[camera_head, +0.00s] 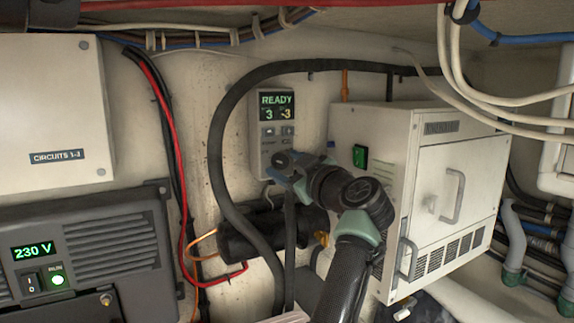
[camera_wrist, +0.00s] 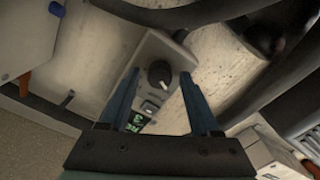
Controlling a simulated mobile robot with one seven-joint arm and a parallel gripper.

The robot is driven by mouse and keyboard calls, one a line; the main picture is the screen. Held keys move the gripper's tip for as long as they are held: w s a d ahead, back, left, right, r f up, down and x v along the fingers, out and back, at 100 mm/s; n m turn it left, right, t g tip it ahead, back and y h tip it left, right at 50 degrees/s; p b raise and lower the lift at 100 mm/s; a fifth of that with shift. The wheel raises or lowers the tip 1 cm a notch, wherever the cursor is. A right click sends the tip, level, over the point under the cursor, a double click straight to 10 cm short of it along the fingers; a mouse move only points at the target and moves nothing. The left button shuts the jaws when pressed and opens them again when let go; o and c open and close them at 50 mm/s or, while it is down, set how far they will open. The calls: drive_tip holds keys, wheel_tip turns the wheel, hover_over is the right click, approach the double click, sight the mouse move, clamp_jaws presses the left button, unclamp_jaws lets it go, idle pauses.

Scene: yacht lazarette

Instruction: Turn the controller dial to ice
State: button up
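The controller (camera_head: 283,133) is a light grey upright box on the wall, with a lit screen reading READY above 3 and -3. Two small buttons sit below the screen. Its dial is hidden behind my gripper (camera_head: 288,168) in the head view. In the wrist view the dark round dial (camera_wrist: 158,73) shows on the controller face, with a pale pointer mark towards the lower right. My gripper (camera_wrist: 160,76) is open, with one blue finger on each side of the dial and gaps between. I cannot tell whether the fingertips reach its depth. The dial's labels are unreadable.
A thick black hose (camera_head: 217,150) loops left of and above the controller. A black cylinder (camera_head: 250,238) lies below. A 230 V unit (camera_head: 90,250) is at left.

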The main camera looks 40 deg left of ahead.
clamp_jaws()
drive_tip(key=shift+m, duration=0.3)
drive_tip(key=m+b, duration=0.1)
drive_tip(key=m, duration=0.1)
drive_tip(key=shift+f+m+b, duration=0.1)
drive_tip(key=shift+m+b, duration=0.2)
drive_tip(key=shift+b, duration=0.05)
drive_tip(key=m, duration=0.5)
drive_tip(key=shift+s, duration=0.1)
drive_tip(key=m, duration=0.5)
drive_tip(key=shift+r+p, duration=0.2)
drive_tip(key=shift+p, duration=0.1)
drive_tip(key=shift+m+p, duration=0.7)
drive_tip(key=shift+m, duration=1.5)
